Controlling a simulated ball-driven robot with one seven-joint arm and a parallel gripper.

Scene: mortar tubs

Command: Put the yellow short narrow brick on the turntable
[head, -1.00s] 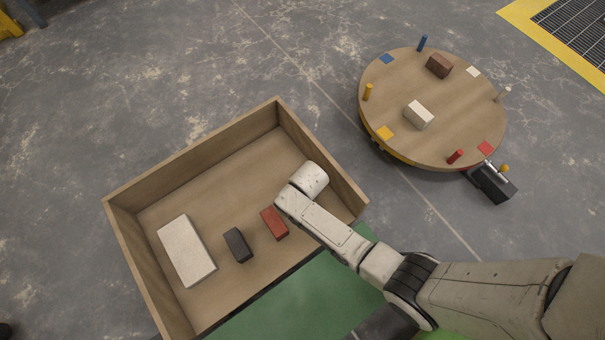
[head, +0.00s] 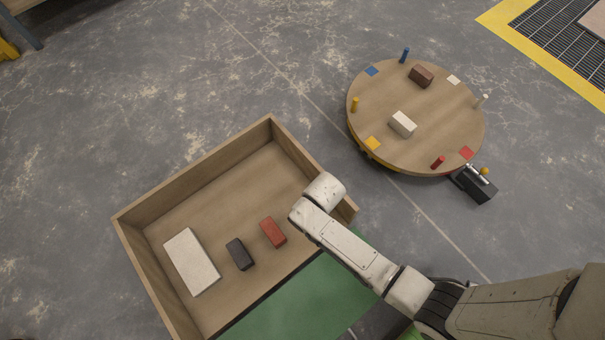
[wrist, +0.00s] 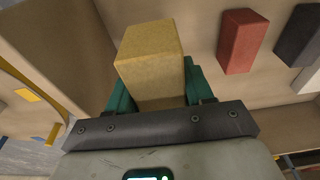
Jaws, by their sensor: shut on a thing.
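The yellow short narrow brick (wrist: 150,62) is between the green fingers of my gripper (wrist: 156,84) in the wrist view. My gripper is shut on it. In the head view the brick and the fingers are hidden beneath my arm, whose end is over the right side of the wooden box. The round wooden turntable (head: 440,125) stands on the floor at the upper right, apart from my arm. It bears a white brick (head: 403,124), a brown brick (head: 421,76), coloured pegs and coloured square patches. Part of the turntable shows at the left of the wrist view (wrist: 15,118).
The walled box (head: 195,173) holds a red brick (head: 273,232), a dark brick (head: 239,254) and a large pale block (head: 191,262). A black device (head: 475,185) adjoins the turntable's lower right edge. The turntable top has bare room around its two bricks.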

